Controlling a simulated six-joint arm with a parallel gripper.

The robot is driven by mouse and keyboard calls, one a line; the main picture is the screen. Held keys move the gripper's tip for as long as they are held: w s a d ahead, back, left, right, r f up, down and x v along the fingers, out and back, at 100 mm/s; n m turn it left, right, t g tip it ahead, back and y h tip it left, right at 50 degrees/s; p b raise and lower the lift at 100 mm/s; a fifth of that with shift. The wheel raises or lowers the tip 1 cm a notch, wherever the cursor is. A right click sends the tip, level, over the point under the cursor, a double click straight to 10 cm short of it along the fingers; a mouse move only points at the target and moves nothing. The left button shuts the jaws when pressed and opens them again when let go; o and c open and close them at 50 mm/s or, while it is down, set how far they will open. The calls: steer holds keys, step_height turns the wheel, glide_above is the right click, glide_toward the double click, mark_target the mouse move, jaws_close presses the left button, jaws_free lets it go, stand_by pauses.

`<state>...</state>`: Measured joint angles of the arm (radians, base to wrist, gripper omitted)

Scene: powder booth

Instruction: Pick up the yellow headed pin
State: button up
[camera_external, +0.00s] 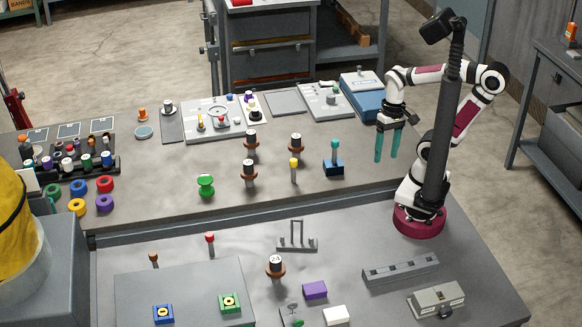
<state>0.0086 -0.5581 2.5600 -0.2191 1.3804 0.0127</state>
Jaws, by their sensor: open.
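The yellow headed pin (294,170) stands upright on the grey bench, right of the middle of the picture. It has a yellow top and a pale shaft. My gripper (386,158) hangs over the right part of the bench with two teal fingers pointing down. The fingers are apart with nothing between them. My gripper is to the right of the pin, with a blue block bearing a teal knob (334,158) between them in the picture.
A green spool (206,185) is farther left. A red headed pin (210,244) stands on the nearer surface. A bracket (297,238) stands in front. The bench right of the blue block is clear.

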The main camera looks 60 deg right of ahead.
steer(key=w+d+f+n+g+h, duration=0.1)
steer(key=w+d+n+g+h, duration=0.1)
steer(key=w+n+h, duration=0.45)
steer(key=n+t+h, duration=0.6)
steer(key=n+t, duration=0.5)
steer(key=n, duration=1.4)
glide_toward(292, 161)
steer(key=shift+n+y, duration=0.25)
steer(key=x, duration=1.3)
steer(key=shift+s+d+f, duration=0.15)
steer(key=shift+s+f, duration=0.1)
steer(key=shift+s, duration=0.15)
steer(key=shift+w+d+f, duration=0.15)
steer(key=shift+w+d, duration=0.15)
jaws_close()
